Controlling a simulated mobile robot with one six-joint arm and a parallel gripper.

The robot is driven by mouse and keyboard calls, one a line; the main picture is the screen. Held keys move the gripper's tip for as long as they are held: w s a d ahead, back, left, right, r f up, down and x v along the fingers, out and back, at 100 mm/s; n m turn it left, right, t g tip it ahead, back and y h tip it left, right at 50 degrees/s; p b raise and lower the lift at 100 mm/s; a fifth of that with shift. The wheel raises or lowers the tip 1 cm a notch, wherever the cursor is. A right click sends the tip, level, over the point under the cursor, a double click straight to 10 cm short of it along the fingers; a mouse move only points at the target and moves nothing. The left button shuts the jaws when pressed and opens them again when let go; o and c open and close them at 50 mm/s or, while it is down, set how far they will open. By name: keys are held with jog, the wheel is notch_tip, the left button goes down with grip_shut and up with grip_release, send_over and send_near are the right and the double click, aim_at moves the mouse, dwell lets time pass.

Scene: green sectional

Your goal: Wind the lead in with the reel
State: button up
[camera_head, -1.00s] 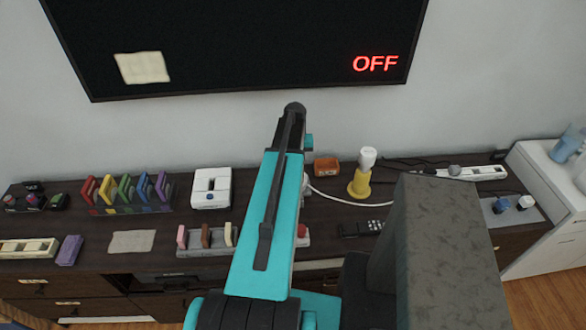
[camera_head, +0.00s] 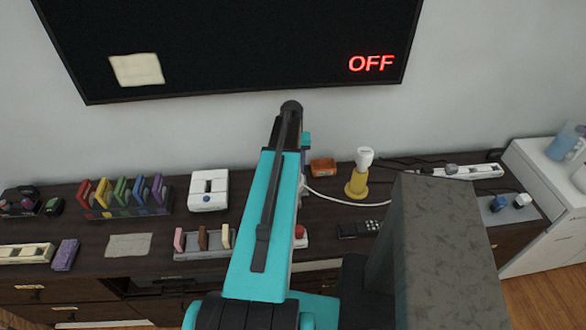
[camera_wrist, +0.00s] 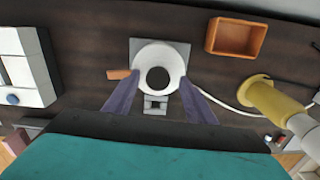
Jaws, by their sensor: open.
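The reel (camera_wrist: 174,57) shows in the wrist view as a white disc with a dark round centre, on a grey base plate. A small orange-brown handle (camera_wrist: 118,74) sticks out on its left side. The white lead (camera_wrist: 220,102) runs from the reel's right side; in the head view the lead (camera_head: 345,201) curves across the dark cabinet top. My gripper (camera_wrist: 158,82) is open, its two purple fingers spread either side of the reel's near half. I cannot tell whether they touch it. In the head view my arm hides most of the reel and the gripper.
An orange-brown tray (camera_wrist: 236,38) and a yellow-and-white bottle-shaped object (camera_wrist: 270,98) stand right of the reel. A white box with a slider (camera_head: 209,190) stands left. A red-knobbed fixture (camera_head: 300,232) lies nearer the front edge. Bare cabinet top (camera_wrist: 85,60) shows left of the reel.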

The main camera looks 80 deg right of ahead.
jog(key=shift+s+r+b, duration=0.15)
jog(key=shift+r+b, duration=0.4)
jog(key=shift+r, duration=1.1)
jog(key=shift+s+r+b, duration=0.1)
jog(key=shift+r+b, duration=0.45)
jog(key=shift+r, duration=1.1)
jog(key=shift+c, duration=0.4)
